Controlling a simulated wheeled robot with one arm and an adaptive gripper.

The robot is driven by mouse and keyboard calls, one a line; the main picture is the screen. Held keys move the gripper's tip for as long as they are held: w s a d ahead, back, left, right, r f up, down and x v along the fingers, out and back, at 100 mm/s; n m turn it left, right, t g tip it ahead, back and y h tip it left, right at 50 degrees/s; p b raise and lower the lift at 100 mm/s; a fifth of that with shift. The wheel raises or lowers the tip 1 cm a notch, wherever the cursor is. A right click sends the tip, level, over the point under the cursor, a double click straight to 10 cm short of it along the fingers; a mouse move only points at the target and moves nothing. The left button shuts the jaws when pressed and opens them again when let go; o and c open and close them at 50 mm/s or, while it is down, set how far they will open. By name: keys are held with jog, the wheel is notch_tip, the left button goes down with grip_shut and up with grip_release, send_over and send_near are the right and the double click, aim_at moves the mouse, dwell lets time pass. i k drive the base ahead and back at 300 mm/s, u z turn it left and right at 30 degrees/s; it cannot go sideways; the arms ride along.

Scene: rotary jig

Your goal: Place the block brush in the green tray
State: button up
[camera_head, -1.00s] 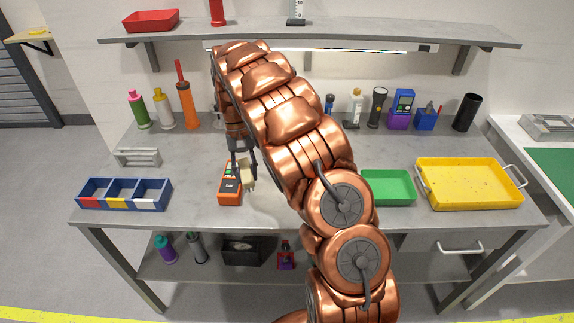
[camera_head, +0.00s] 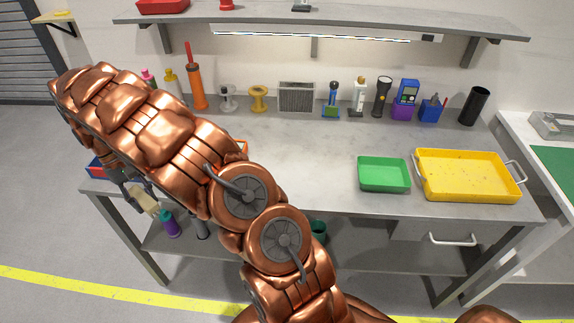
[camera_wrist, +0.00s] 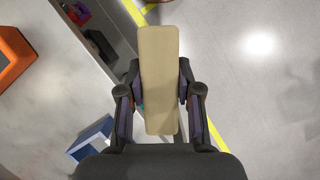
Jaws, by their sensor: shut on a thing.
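My gripper (camera_wrist: 160,95) is shut on the block brush (camera_wrist: 159,60), a beige oblong block, in the wrist view. In the head view the gripper (camera_head: 133,192) hangs at the left, beyond the bench's front left edge, with the pale brush (camera_head: 143,200) in it. The brush is held in the air over the floor; its far side is hidden. The green tray (camera_head: 384,187) lies empty on the bench, right of centre, well to the right of my gripper.
A yellow tray (camera_head: 468,196) stands right of the green tray. Bottles, a flashlight (camera_head: 382,94) and other items line the bench's back. A blue bin (camera_wrist: 90,139) is near the gripper, mostly behind my arm in the head view. The middle of the bench (camera_head: 310,165) is clear.

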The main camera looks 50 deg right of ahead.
aim_at(381, 178)
jog(key=u, duration=0.75)
jog(key=i, duration=0.6)
jog(key=z, duration=2.6)
